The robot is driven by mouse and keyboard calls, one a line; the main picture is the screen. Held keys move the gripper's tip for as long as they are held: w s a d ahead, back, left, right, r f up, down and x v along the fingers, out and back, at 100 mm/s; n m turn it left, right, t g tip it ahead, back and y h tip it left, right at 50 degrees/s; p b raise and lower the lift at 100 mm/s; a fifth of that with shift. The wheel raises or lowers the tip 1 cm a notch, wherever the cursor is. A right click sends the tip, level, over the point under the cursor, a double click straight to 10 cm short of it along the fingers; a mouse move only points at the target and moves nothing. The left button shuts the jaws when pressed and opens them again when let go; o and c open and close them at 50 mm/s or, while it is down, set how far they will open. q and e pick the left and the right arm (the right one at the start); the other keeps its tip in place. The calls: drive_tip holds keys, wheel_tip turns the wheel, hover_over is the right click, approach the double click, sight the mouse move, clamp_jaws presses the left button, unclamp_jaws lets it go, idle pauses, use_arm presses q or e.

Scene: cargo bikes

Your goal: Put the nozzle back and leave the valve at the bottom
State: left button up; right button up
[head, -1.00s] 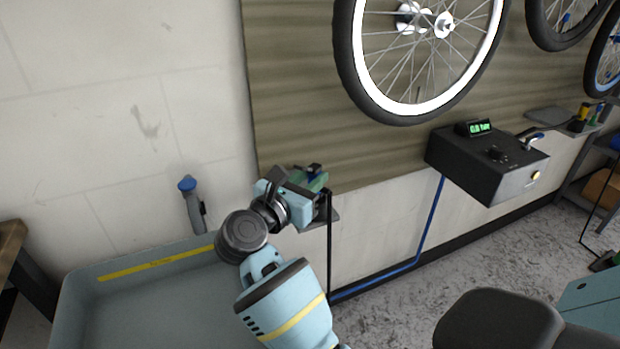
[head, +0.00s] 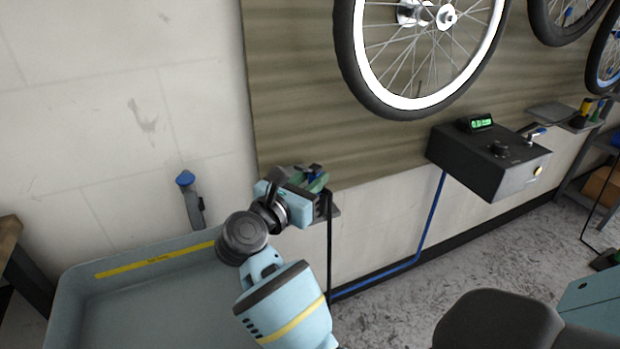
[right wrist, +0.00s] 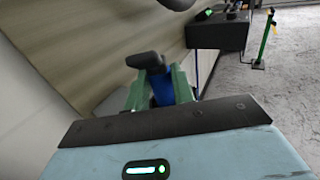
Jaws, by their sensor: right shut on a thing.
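My right gripper (head: 312,182) is at the lower left edge of the wooden wall panel, above a small dark ledge (head: 333,212). It is shut on a blue piece with a dark grey head, which appears to be the nozzle (right wrist: 160,85). In the right wrist view the blue part sits between green finger-like sides; the lower end is hidden. A wheel (head: 425,104) with a white rim hangs on the panel. A thin dark stem shows inside its lower rim, but I cannot tell for sure that it is the valve. My left gripper is out of view.
A black box (head: 480,160) with a green display is mounted right of the ledge. A blue hose (head: 432,215) runs down from it and left along the wall base. A grey-blue tub (head: 80,285) is front left; a dark saddle-like shape (head: 495,320) is front right.

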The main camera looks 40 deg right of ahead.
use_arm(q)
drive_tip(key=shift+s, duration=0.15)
use_arm(e)
drive_tip(key=o, duration=0.7)
drive_tip(key=shift+r, duration=0.1)
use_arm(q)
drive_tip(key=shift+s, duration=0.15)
use_arm(e)
drive_tip(key=shift+o, duration=1.4)
drive_tip(key=shift+o, duration=0.5)
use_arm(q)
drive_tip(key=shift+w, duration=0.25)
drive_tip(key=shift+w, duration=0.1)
use_arm(e)
drive_tip(key=shift+a, duration=0.1)
